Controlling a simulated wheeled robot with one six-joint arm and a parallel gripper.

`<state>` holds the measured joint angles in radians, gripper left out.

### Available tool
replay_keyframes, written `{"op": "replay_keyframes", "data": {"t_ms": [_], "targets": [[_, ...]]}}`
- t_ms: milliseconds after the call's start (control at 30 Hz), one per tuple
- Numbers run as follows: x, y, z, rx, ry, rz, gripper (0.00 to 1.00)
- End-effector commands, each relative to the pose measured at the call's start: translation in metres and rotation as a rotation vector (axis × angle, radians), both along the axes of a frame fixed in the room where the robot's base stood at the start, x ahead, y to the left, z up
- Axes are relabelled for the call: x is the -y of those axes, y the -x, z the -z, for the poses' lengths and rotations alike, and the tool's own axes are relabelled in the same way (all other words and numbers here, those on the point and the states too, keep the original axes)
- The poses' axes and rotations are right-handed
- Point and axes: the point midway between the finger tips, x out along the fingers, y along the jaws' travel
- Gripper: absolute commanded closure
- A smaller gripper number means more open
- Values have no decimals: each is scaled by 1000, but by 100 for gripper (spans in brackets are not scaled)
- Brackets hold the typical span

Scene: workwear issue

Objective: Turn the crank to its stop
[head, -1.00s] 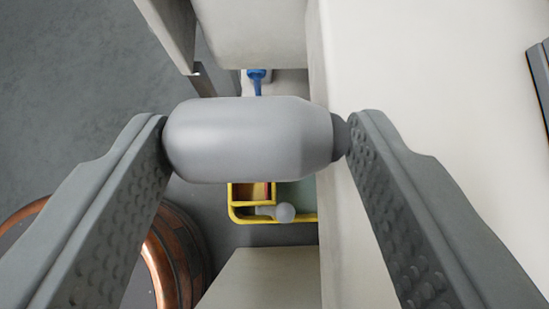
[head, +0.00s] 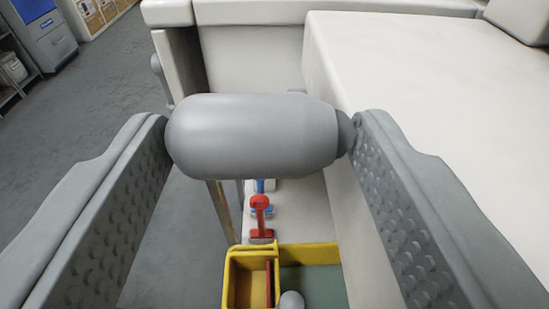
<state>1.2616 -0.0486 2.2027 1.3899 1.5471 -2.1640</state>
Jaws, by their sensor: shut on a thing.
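My gripper (head: 260,137) has its two grey ribbed fingers closed on the ends of a smooth grey rounded handle (head: 250,135). The handle lies across the view and has a darker narrow collar at its right end, against the right finger. The left finger touches the handle's left end. I cannot tell how the handle joins the rest of a crank; no crank arm or stop shows clearly.
Below the handle stand a yellow-edged tray (head: 231,280) with a grey knob (head: 292,300), and a red lever (head: 260,215). A white counter (head: 430,85) fills the right side. Open grey floor (head: 110,115) lies left, with a blue-grey cabinet (head: 45,35) farther back.

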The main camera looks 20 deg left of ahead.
Motion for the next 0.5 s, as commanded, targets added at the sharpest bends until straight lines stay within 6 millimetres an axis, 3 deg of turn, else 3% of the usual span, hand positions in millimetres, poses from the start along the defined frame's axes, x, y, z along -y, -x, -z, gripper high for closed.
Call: {"op": "replay_keyframes", "data": {"t_ms": [467,500], "targets": [[-5,2,7,-8,-10,-11,84],[-4,2,7,-9,-9,-11,40]]}}
